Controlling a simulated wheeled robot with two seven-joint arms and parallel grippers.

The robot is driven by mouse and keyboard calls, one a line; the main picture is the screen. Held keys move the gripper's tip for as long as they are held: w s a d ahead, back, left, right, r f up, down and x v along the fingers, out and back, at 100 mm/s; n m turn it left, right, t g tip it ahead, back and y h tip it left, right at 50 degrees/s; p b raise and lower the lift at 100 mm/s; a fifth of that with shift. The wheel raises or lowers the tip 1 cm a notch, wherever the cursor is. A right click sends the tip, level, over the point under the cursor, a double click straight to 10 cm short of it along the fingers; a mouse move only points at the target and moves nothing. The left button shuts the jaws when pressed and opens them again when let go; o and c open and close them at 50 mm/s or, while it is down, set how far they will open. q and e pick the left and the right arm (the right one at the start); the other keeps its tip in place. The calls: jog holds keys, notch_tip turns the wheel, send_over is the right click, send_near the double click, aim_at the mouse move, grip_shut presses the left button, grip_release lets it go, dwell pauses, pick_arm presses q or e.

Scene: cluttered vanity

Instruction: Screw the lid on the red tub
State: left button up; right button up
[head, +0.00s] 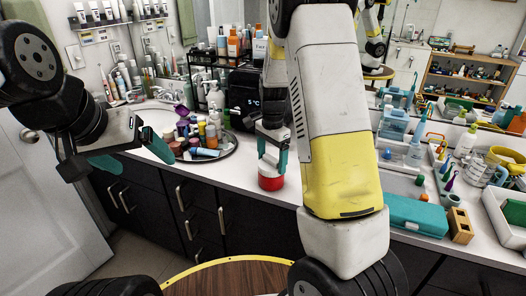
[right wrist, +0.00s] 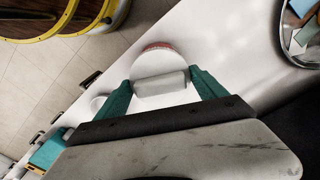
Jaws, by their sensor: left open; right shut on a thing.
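The red tub (head: 270,183) stands on the white counter near its front edge, upright. In the right wrist view only a strip of its red side (right wrist: 157,46) shows past a white round lid (right wrist: 156,60). The lid lies over the tub's top and has a raised pale grip bar (right wrist: 160,83). My right gripper (head: 271,165) points down over the tub, its teal fingers shut on the bar; it also shows in the right wrist view (right wrist: 161,80). Whether the lid is threaded on cannot be told. My left gripper (head: 131,154) is open and empty, away to the left before the counter.
A dark round tray (head: 228,150) crowded with bottles and jars stands left of the tub. A black appliance (head: 243,98) is behind it. A teal box (head: 415,214) and a wooden block (head: 461,226) lie at the right. The counter just around the tub is clear.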

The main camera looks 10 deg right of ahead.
jog(key=m, duration=0.4)
jog(key=shift+m, duration=0.3)
jog(key=o, duration=1.5)
jog(key=shift+r, duration=0.15)
